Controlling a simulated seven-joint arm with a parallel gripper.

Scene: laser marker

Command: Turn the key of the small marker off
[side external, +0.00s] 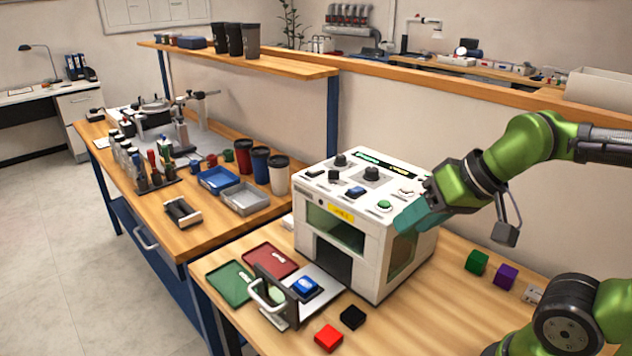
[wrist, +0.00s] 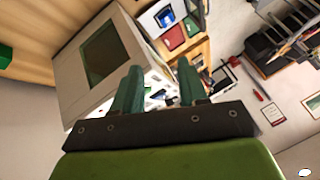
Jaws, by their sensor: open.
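The small marker (side external: 345,270) is a white box with an open front bay and dark side window, standing on the wooden bench. Its sloped top panel carries black knobs (side external: 371,174), a blue switch (side external: 355,192) and a green button (side external: 384,205). I cannot tell which control is the key; it may be small or hidden. My gripper (side external: 410,214) has teal fingers and is beside the panel's right edge, close to the box. In the wrist view, its two fingers (wrist: 160,90) are apart with nothing held between them, and the marker's side window (wrist: 104,50) is at upper left.
Red (side external: 328,338), black (side external: 352,317), green (side external: 477,262) and purple (side external: 505,276) cubes sit on the bench.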

